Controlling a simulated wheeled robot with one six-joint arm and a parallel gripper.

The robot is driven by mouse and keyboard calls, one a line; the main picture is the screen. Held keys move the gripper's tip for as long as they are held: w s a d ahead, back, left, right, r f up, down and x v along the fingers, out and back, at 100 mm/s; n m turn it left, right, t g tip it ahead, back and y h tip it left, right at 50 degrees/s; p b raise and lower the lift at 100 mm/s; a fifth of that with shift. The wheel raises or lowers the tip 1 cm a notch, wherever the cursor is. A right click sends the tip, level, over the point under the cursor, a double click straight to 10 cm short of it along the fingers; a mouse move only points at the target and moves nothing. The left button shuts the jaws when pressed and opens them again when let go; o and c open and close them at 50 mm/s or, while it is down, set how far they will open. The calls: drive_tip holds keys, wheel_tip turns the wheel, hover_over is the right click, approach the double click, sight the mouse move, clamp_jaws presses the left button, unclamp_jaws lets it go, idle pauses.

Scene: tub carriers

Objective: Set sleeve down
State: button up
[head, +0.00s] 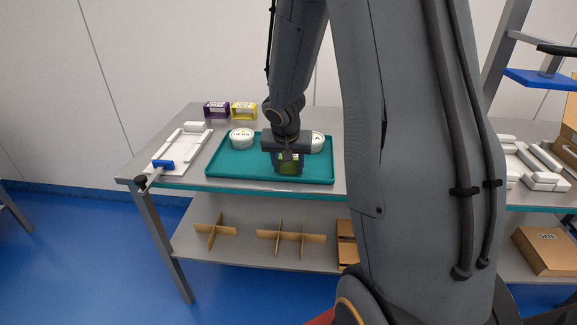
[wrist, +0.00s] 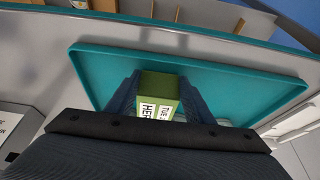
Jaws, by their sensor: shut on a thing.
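A green sleeve (wrist: 158,88) with white labels is between the fingers of my gripper (wrist: 158,97) in the wrist view. The gripper is shut on the sleeve. The tray's rim also shows in the wrist view (wrist: 235,70). I cannot tell whether the sleeve's underside touches the tray. Two white round tubs stand at the back of the tray, a left one (head: 242,138) and a right one (head: 317,142) partly hidden by my arm.
A purple sleeve (head: 216,109) and a yellow sleeve (head: 244,110) stand behind the tray. A white fixture with a blue clamp (head: 163,164) lies to the left. Cardboard dividers (head: 291,237) sit on the lower shelf. The tray's front left is clear.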

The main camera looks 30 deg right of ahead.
drive_tip(key=o, duration=1.1)
drive_tip(key=shift+c, duration=0.2)
drive_tip(key=v, duration=1.2)
drive_tip(key=s+a+f+n+g+y, duration=0.1)
drive_tip(key=s+a+f+n, duration=0.2)
drive_tip(key=s+a, duration=0.3)
drive_tip(key=s+a+f+n+g+y, duration=0.1)
drive_tip(key=s+a+f+n, duration=0.2)
drive_tip(key=s+a, duration=0.3)
drive_tip(key=s, duration=0.4)
drive_tip(key=shift+n+g+y+p, duration=0.3)
drive_tip(key=shift+n+g+p, duration=0.1)
